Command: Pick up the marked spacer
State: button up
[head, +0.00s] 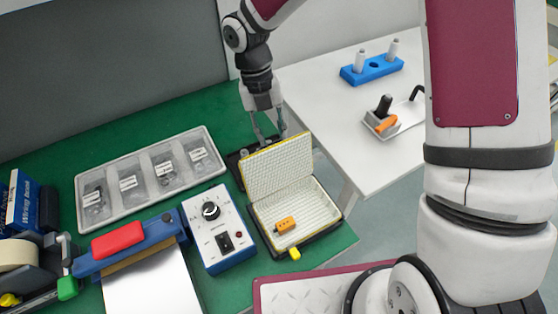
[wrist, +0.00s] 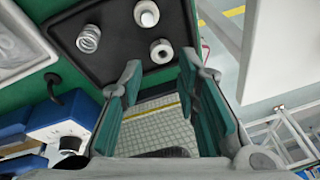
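In the wrist view a black tray (wrist: 112,65) holds a metal spring (wrist: 89,38), a pale round part (wrist: 147,13) at the top and a pale ring-shaped part (wrist: 161,50) with a dark hole. The two pale parts look like spacers; I cannot make out which one bears a mark. My gripper (wrist: 160,84) is open and empty, its teal finger pads apart, with the ring-shaped part just beyond the fingertips. In the head view my gripper (head: 269,134) points down at the tray (head: 234,164), which is mostly hidden behind a raised lid.
An open case (head: 322,213) with its gridded lid (head: 278,167) raised stands close in front of my gripper and holds an orange part (head: 285,224). A control box (head: 218,228) and compartment tray (head: 152,176) are to the left. A white table (head: 340,120) is at right.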

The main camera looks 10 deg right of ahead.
jog(key=shift+s+b+x, duration=0.15)
jog(key=shift+x, duration=1.4)
jog(key=shift+s+b+x, duration=0.1)
jog(key=shift+b+x, duration=0.05)
jog(key=shift+x, duration=1.4)
jog(key=shift+d+r, duration=0.1)
jog(key=shift+r, duration=0.05)
jog(key=c, duration=0.6)
